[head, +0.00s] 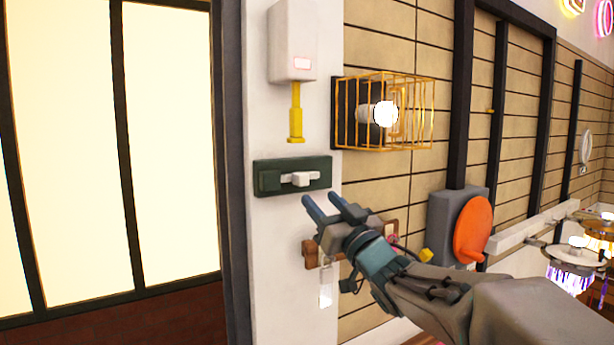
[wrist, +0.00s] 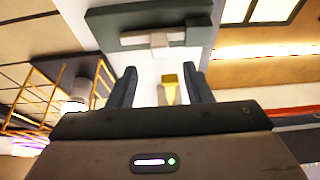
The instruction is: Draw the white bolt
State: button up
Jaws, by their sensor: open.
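The white bolt (head: 300,179) lies across a dark green plate (head: 265,164) on the white wall post. It has a raised white knob near its middle. In the wrist view the bolt (wrist: 138,40) and the plate (wrist: 190,13) show at the top, beyond the fingers, with the knob about in line with the gap between them. My gripper (head: 322,199) is open and empty, just below and to the right of the bolt in the head view, and apart from it. In the wrist view the gripper (wrist: 160,75) has both fingers spread wide.
Above the plate hangs a white box (head: 293,40) with a yellow plunger (head: 296,115). A yellow wire cage (head: 420,110) around a glowing bulb juts out to the right. A brown rack (head: 311,254) sits below, partly behind my gripper. An orange disc (head: 473,229) stands right.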

aim_at(305, 183)
jog(key=p+x, duration=0.2)
jog(key=x, duration=0.6)
grip_shut()
